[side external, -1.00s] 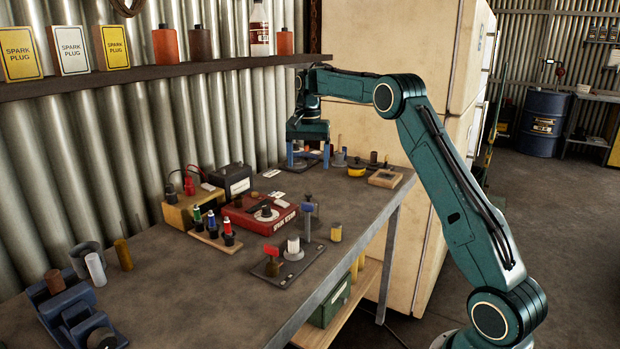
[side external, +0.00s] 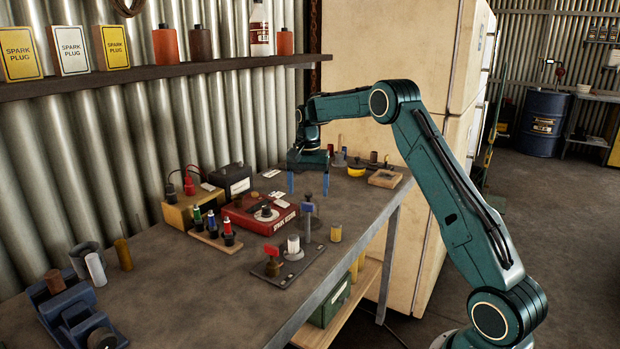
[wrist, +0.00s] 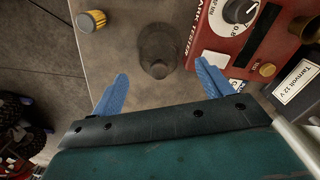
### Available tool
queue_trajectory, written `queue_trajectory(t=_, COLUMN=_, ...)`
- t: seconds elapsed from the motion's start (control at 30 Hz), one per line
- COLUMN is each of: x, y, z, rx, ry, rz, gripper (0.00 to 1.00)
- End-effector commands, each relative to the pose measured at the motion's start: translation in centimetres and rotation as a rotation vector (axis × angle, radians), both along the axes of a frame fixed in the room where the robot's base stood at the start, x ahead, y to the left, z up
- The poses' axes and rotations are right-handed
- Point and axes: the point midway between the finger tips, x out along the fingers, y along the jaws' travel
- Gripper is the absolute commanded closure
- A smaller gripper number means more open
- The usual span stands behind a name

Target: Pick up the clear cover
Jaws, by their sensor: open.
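My gripper (side external: 308,183) is open and empty over the workbench, behind the red spark tester (side external: 258,214). Its blue fingers point down, and in the wrist view the gripper (wrist: 160,85) shows them spread wide. Ahead of the gap between them stands a dark grey, smoky-looking round piece (wrist: 158,45), apart from both fingers. I cannot tell whether this is the clear cover; no plainly transparent cover can be made out.
The red tester and a black battery (side external: 232,179) stand close by. A yellow cylinder (side external: 336,233) stands near the bench's front edge. A wooden rack of plugs (side external: 216,236) and a dark plate with pieces (side external: 285,265) lie nearer. The bench's left middle is mostly clear.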

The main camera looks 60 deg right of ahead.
Motion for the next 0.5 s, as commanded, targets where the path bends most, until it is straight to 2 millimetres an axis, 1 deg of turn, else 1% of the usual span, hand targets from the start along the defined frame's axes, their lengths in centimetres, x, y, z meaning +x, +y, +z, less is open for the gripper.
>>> queue_trajectory(t=0.33, x=-0.2, y=0.0, z=-3.7, rx=0.002, ry=0.003, rz=0.0, gripper=0.21)
queue_trajectory(t=0.5, x=-0.2, y=0.0, z=-4.8, rx=0.001, ry=0.001, rz=0.0, gripper=0.21)
